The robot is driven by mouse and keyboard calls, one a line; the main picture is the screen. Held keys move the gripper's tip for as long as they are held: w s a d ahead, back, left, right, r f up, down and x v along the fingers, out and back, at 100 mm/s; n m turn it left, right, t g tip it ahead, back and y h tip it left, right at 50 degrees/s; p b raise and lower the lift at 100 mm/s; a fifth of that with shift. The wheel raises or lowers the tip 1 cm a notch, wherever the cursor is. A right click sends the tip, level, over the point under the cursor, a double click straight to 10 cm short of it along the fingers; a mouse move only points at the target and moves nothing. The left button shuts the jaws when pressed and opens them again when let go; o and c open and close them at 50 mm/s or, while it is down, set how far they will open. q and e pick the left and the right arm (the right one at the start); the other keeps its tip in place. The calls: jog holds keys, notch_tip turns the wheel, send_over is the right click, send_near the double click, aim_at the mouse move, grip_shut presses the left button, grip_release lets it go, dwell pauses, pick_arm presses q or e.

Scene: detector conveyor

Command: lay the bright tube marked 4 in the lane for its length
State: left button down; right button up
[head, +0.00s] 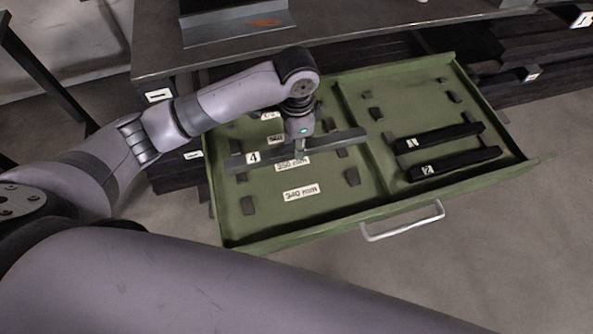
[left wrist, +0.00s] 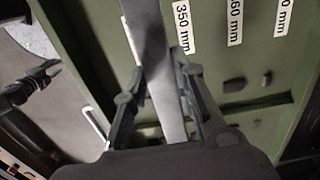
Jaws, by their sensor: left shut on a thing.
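The tube marked 4 (head: 338,141) is a long grey bar with a white number plate near its left end. My left gripper (head: 300,152) is shut on its middle, pointing down over the left section of the green drawer (head: 330,215). The tube appears to be above the drawer floor; the exact gap cannot be told. In the head view it lies just behind the 350 mm label (head: 292,164). In the left wrist view the tube (left wrist: 168,115) runs between the fingers (left wrist: 160,95), left of the 350 mm label (left wrist: 183,27). My right gripper is not in view.
A 340 mm label (head: 301,193) is nearest the drawer front; others behind are partly hidden. Dark blocks stand at the lane ends. Past a divider, dark tubes marked 1 (head: 438,136) and 2 (head: 454,162) lie at right. A bench (head: 350,35) overhangs behind.

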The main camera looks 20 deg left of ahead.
pick_arm(q)
notch_tip(320, 180, down, 7)
jog(key=shift+f+b, duration=0.2)
jog(key=shift+b, duration=0.15)
jog(key=shift+f+b, duration=0.3)
jog(key=shift+f, duration=2.4)
jog(key=c, duration=1.3)
grip_release()
jog(key=shift+f, duration=0.1)
notch_tip(320, 180, up, 12)
jog(key=shift+r+p, duration=0.15)
jog(key=shift+p, duration=0.55)
